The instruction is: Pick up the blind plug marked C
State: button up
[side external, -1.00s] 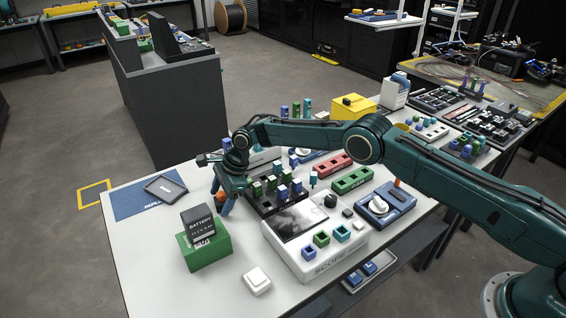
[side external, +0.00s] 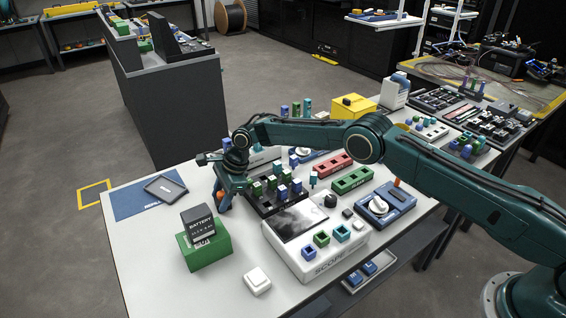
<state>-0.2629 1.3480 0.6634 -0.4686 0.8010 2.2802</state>
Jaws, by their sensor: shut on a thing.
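My gripper (side external: 222,200) points down at the left end of a black rack (side external: 262,208) on the white table. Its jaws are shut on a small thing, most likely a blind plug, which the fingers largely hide. Several plugs with green, blue and white tops (side external: 283,190) stand upright in the rack, just right of my gripper. The letters on the plugs are too small to read, so I cannot tell which one is marked C.
A green block holding a battery (side external: 205,250) stands in front of my gripper. A white scope unit (side external: 310,262) with coloured sockets lies to the right. A blue mat (side external: 130,203) lies left. Red (side external: 333,165) and green (side external: 352,180) holders stand behind the scope.

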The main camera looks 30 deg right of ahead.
aim_at(221, 194)
jog(key=shift+r, duration=0.6)
jog(key=shift+c, duration=1.2)
notch_tip(221, 194, up, 9)
jog(key=shift+f, duration=0.15)
